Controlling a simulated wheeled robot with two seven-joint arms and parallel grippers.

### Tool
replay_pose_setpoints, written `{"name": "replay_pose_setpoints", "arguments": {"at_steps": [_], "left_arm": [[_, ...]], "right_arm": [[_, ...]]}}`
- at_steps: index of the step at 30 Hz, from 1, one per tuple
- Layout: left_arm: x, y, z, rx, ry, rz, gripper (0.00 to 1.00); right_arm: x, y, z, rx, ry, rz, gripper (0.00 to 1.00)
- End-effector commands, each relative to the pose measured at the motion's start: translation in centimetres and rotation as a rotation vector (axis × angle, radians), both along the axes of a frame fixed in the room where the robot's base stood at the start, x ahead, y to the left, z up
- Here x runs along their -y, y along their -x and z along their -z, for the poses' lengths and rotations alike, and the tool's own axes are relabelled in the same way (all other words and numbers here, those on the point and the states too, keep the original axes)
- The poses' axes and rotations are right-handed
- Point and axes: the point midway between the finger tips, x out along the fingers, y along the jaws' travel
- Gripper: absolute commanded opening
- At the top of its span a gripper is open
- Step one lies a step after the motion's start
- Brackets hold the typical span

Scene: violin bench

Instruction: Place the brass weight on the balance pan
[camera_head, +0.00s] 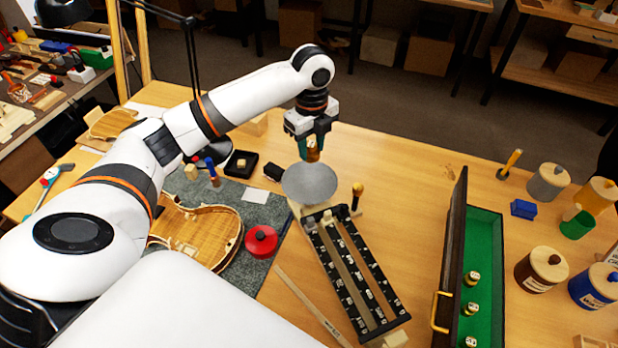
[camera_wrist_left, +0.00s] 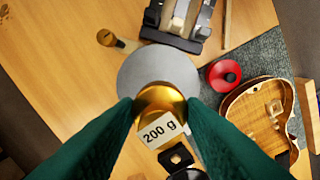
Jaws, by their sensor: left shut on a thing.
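My left gripper (camera_head: 313,143) is shut on a brass weight (camera_head: 312,152). In the left wrist view the weight (camera_wrist_left: 161,102) sits between the two green fingers and bears a "200 g" label. The balance pan (camera_head: 310,183) is a round grey disc. The gripper holds the weight over the pan's far part in the head view. The wrist view shows the pan (camera_wrist_left: 150,72) behind the weight. I cannot tell whether the weight touches the pan. The balance's black beam frame (camera_head: 378,312) extends from the pan toward the front. My right gripper is out of view.
A green-lined case (camera_head: 482,228) with several brass weights stands at right, its dark lid upright. A violin body (camera_head: 196,233) and a red round container (camera_head: 262,241) are at left. Jars, including a brown one (camera_head: 541,270), stand at far right. The table between balance and case is clear.

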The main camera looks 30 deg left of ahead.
Motion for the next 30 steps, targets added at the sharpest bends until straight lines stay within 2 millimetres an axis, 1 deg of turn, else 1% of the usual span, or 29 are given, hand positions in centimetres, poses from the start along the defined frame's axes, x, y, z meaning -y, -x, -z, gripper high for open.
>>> {"name": "replay_pose_setpoints", "arguments": {"at_steps": [2, 5, 8, 12, 15, 19, 24, 27, 30], "left_arm": [[-0.5, -0.4, -0.2, 0.002, 0.001, 0.059, 0.09], [-0.9, -0.5, 0.1, 0.0, 0.001, 0.104, 0.09], [-1.0, -0.5, 1.5, -0.003, 0.0, 0.119, 0.09], [-1.0, -0.5, 4.1, -0.003, 0.0, 0.118, 0.09], [-0.9, -0.6, 5.5, 0.0, 0.001, 0.119, 0.09], [-0.9, -0.6, 6.6, 0.0, 0.0, 0.119, 0.09], [-0.9, -0.6, 9.0, 0.0, 0.0, 0.117, 0.09], [-0.9, -0.5, 9.8, 0.001, 0.0, 0.119, 0.09], [-0.9, -0.6, 9.9, 0.003, 0.0, 0.119, 0.09]], "right_arm": [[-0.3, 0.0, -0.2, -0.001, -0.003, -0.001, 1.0], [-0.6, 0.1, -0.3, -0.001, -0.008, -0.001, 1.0], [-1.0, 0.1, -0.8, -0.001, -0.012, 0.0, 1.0], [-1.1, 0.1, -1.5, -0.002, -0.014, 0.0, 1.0], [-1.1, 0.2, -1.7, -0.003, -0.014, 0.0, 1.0], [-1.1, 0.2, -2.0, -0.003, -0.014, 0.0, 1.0], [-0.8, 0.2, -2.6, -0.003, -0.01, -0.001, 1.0], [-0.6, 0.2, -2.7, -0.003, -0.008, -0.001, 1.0], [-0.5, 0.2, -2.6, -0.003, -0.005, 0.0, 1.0]]}}
